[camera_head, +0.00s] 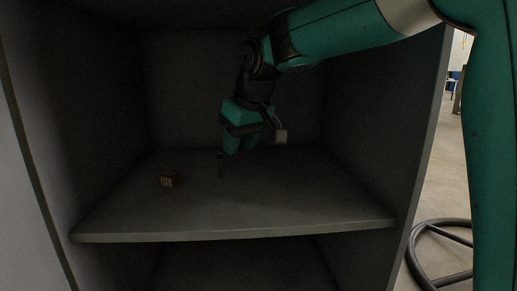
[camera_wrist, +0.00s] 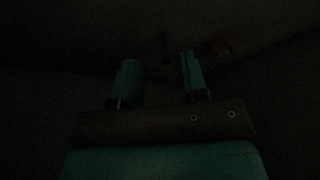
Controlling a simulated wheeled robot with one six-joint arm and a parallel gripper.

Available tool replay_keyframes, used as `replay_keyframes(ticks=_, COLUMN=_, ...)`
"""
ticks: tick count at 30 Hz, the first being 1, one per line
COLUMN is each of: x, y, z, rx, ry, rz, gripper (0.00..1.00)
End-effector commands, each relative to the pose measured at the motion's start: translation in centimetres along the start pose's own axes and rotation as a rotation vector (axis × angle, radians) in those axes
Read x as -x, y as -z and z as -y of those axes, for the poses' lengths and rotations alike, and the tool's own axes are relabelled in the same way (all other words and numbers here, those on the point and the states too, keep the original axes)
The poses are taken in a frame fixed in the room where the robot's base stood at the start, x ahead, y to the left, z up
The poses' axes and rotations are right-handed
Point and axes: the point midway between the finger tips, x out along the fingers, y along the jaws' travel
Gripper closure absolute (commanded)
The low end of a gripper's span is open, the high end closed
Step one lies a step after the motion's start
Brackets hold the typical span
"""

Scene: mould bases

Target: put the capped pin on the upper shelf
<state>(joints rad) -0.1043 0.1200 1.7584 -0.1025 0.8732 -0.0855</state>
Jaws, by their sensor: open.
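The dim light hides the pin's cap and detail.
Cabinet walls (camera_head: 385,120) close in both sides. Another compartment (camera_head: 240,265) opens below the shelf.

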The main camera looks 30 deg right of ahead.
Motion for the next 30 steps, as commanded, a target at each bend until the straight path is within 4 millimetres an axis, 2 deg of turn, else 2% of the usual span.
replay_keyframes(ticks=1, x=0.4, y=-1.2, z=0.0, rx=-0.001, ry=-0.001, rz=-0.002, gripper=0.6)
replay_keyframes(ticks=6, x=1.6, y=-3.9, z=0.0, rx=0.0, ry=-0.001, rz=-0.001, gripper=0.6)
replay_keyframes(ticks=10, x=2.1, y=-5.0, z=0.0, rx=0.001, ry=0.0, rz=0.0, gripper=0.6)
replay_keyframes(ticks=16, x=2.2, y=-5.5, z=0.1, rx=0.002, ry=0.001, rz=0.001, gripper=0.6)
replay_keyframes(ticks=19, x=1.8, y=-6.9, z=1.5, rx=0.027, ry=0.029, rz=0.019, gripper=0.6)
replay_keyframes(ticks=20, x=1.5, y=-7.8, z=2.4, rx=0.043, ry=0.049, rz=0.029, gripper=0.6)
replay_keyframes(ticks=23, x=0.4, y=-12.7, z=6.6, rx=0.118, ry=0.142, rz=0.082, gripper=0.6)
replay_keyframes(ticks=24, x=0.1, y=-15.0, z=8.4, rx=0.147, ry=0.185, rz=0.105, gripper=0.6)
replay_keyframes(ticks=27, x=-0.5, y=-20.5, z=12.0, rx=0.21, ry=0.284, rz=0.16, gripper=0.6)
replay_keyframes(ticks=30, x=-0.6, y=-24.6, z=14.3, rx=0.247, ry=0.355, rz=0.202, gripper=0.6)
